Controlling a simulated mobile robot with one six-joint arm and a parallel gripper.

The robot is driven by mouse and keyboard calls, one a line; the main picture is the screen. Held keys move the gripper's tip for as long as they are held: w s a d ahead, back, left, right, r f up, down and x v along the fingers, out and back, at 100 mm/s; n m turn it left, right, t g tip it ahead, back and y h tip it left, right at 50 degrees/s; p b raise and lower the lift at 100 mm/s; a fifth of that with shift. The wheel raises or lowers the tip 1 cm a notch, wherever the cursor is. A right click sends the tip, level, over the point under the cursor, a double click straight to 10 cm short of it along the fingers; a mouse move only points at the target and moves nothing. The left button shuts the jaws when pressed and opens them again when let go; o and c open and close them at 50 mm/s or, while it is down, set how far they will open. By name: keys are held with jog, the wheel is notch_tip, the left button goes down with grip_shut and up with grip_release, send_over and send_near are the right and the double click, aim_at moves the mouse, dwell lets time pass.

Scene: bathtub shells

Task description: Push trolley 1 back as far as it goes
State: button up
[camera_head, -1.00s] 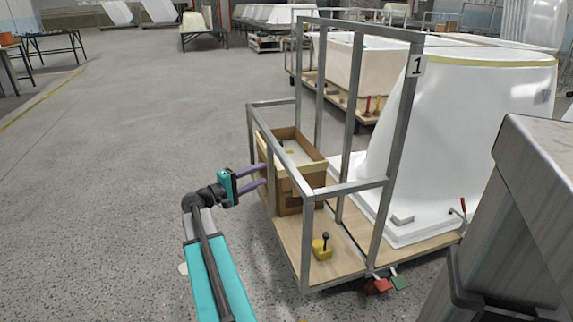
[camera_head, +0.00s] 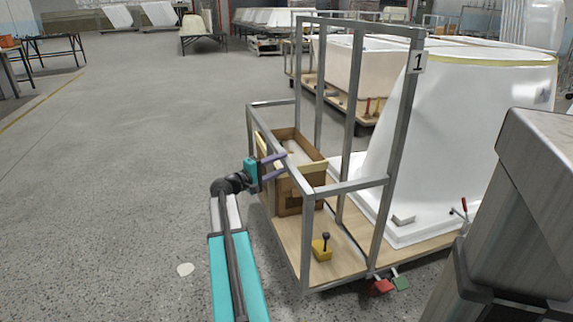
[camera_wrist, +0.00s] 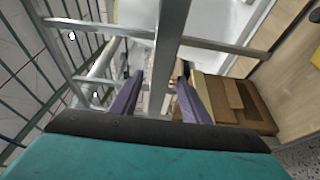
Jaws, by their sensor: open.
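Trolley 1 (camera_head: 399,140) has a grey metal frame with a "1" plate (camera_head: 417,64) at its top corner and a wooden deck (camera_head: 345,262). A large white tub shell (camera_head: 460,130) stands upright on it. My gripper (camera_head: 284,164) is open at the left side of the frame, its purple fingers reaching in at the rail. In the wrist view a grey bar (camera_wrist: 170,40) of the frame shows between the fingers (camera_wrist: 158,90); I cannot tell whether they touch it. A red pedal (camera_head: 380,287) and a green pedal (camera_head: 400,283) sit low at the deck's near edge.
A brown box (camera_head: 290,200) stands on the deck beside my gripper. A yellow block with a black knob (camera_head: 321,248) is near the deck's corner. Another loaded trolley (camera_head: 340,95) stands behind. A grey metal housing (camera_head: 555,190) fills the right foreground.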

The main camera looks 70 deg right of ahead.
aim_at(283, 163)
jog(key=shift+x, duration=1.65)
grip_shut()
jog(key=shift+d, duration=0.1)
